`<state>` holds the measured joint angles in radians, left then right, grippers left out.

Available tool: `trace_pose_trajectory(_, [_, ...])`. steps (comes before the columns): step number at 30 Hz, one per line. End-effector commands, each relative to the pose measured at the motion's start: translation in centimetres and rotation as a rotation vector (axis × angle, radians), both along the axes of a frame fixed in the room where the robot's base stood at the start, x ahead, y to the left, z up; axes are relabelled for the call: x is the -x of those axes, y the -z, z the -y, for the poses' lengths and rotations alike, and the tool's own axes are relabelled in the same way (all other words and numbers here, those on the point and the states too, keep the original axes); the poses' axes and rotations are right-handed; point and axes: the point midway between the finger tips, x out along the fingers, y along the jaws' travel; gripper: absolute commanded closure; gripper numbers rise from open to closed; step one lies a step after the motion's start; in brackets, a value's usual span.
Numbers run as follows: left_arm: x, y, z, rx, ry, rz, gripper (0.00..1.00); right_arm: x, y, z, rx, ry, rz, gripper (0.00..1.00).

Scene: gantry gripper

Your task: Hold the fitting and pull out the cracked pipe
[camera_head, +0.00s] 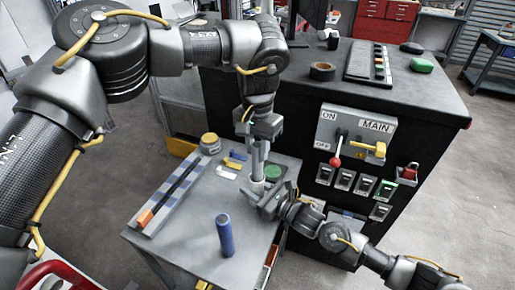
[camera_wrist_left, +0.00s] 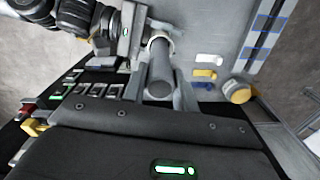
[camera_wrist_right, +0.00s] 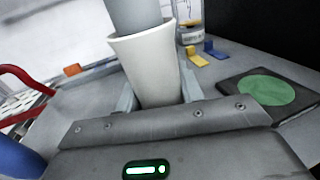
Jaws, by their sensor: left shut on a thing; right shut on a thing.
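The white fitting (camera_wrist_right: 150,68) is a tapered sleeve. My right gripper (camera_head: 264,198) is shut around it from the side, low over the small table. The grey pipe (camera_wrist_right: 134,14) stands upright with its lower end inside the fitting's mouth. My left gripper (camera_head: 258,146) comes down from above and is shut on this pipe, which also shows between its fingers in the left wrist view (camera_wrist_left: 160,76). I cannot make out a crack. A blue pipe (camera_head: 225,235) stands upright on the table, at its near side.
The grey table (camera_head: 185,255) also bears a long rail with an orange end block (camera_head: 145,218), a yellow-topped round part (camera_head: 210,142) and a dark pad with a green disc (camera_wrist_right: 265,90). A black cabinet with a switch panel (camera_head: 355,130) stands close on the right.

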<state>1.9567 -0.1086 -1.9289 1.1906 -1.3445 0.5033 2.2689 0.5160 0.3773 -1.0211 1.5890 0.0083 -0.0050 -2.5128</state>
Motion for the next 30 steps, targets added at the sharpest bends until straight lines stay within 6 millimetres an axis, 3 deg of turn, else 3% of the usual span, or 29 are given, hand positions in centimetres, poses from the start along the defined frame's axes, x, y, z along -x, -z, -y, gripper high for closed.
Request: trace_pose_trajectory(30, [0.0, -3.0, 0.0, 0.0, 0.0, 0.0, 0.96, 0.0, 0.1, 0.0, 0.002, 0.0, -0.001, 0.85])
